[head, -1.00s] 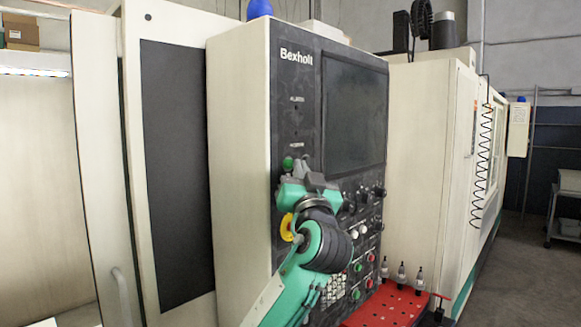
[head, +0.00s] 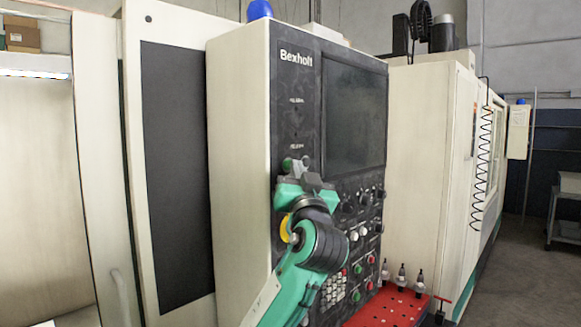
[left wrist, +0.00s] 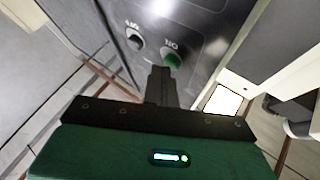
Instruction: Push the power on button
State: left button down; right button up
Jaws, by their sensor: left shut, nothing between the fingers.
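The power on button is a round green button (left wrist: 172,61) in the left wrist view, with a label that reads as ON upside down. In the head view the green button (head: 287,163) shows small on the control panel, beside my gripper. My left gripper (head: 300,167) is shut and empty at the panel's left side. In the left wrist view its closed fingertips (left wrist: 161,72) lie just beside and below the green button. I cannot tell whether they touch it. A grey-white button (left wrist: 135,40) sits to its left. My right gripper is not in view.
The dark control panel (head: 350,120) carries a screen, knobs and several coloured buttons. A yellow-ringed control (head: 284,228) is partly behind my left arm. A red tray (head: 395,308) with several tool holders stands at the lower right.

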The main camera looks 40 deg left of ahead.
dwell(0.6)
pick_arm(q)
jog(key=shift+d, duration=0.7)
jog(key=d, duration=0.3)
jog(key=d+b, duration=0.1)
jog(key=d, duration=0.1)
jog(key=shift+s, duration=0.25)
dwell(0.5)
